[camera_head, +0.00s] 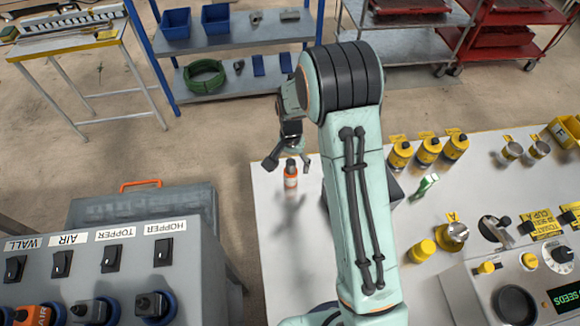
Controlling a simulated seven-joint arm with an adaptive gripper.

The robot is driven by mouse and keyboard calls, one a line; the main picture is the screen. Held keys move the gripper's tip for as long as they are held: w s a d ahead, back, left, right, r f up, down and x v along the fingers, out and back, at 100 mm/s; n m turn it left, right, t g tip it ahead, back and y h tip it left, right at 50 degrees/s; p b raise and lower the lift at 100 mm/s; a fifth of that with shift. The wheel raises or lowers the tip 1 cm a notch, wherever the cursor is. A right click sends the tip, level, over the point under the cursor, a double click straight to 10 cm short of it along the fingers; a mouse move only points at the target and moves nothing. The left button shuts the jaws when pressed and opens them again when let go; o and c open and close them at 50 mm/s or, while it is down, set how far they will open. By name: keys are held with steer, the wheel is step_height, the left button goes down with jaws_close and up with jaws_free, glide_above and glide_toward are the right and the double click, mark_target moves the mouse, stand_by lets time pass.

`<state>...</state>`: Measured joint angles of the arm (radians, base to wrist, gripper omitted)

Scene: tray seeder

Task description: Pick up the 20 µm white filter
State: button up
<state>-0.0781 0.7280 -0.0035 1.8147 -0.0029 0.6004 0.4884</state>
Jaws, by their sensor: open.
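I cannot make out a white filter marked 20 µm in the head view; tags here are too small to read surely, and my arm hides part of the white table (272,255). My gripper (288,164) is open, pointing down at the table's far left edge. A small white and green piece (426,184) is on the table right of my arm.
Several yellow-labelled canisters (428,150) stand at the back. Metal cups (512,150) stand to their right. A yellow knob-like piece (421,251) and a metal cup (453,236) are nearer. A control panel (110,275) is at left, a seeder console (535,290) at right. A dark box is partly behind my arm.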

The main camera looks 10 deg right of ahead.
mark_target(291, 171)
steer(key=shift+f, duration=1.65)
steer(key=c, duration=1.2)
steer(key=shift+r, duration=0.1)
